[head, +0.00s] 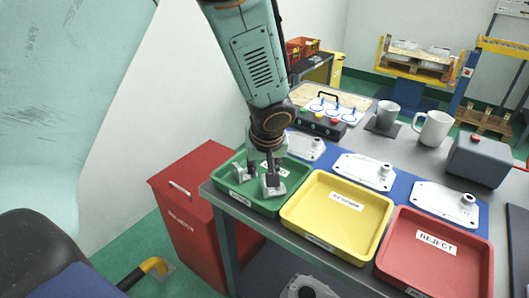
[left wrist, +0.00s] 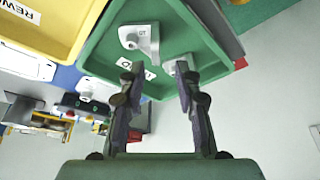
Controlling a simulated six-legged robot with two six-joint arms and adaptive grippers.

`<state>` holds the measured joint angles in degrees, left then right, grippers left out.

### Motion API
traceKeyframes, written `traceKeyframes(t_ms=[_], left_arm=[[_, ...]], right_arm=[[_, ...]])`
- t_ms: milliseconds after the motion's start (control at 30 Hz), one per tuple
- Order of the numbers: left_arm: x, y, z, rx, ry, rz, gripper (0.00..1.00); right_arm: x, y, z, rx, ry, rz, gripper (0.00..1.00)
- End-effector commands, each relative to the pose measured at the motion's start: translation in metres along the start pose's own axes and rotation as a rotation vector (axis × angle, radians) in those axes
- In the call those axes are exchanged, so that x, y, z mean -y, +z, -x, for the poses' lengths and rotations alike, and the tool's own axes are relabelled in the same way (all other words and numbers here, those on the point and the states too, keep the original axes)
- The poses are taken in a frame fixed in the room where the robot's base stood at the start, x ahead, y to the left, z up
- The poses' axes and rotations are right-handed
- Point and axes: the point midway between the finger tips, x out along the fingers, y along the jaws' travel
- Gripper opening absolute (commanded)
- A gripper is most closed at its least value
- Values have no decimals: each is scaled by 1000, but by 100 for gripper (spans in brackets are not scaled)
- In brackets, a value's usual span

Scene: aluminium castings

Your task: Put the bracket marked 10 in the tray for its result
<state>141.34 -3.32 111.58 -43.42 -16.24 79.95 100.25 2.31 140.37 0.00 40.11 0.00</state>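My left gripper (head: 262,176) is over the green tray (head: 222,176), at the left of the row of trays. In the left wrist view its two fingers (left wrist: 158,72) are apart, with the tray floor showing between them. Two small pale brackets lie in the tray. One bracket (left wrist: 138,37) is clear of the fingers and bears a mark I cannot read surely. The other bracket (left wrist: 181,65) is partly hidden behind the right fingertip. I cannot read a 10 on either. My right gripper is not in view.
The yellow tray (head: 328,240) marked for rework and the red REJECT tray (head: 430,275) stand to the right, empty. Several white castings (head: 362,172) lie behind on a blue mat.

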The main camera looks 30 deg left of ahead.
Motion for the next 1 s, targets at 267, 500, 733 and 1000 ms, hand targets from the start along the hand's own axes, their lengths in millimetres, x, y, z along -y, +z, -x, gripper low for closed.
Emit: traceKeyframes(t_ms=[267,500,733,1000], left_arm=[[0,-1,48,-2,0,-1,33],[0,0,56,0,0,-1,33],[0,0,55,0,0,-1,33],[7,39,20,74,22,-63,33]], right_arm=[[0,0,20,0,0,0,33],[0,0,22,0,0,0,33],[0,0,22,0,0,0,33],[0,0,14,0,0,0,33]])
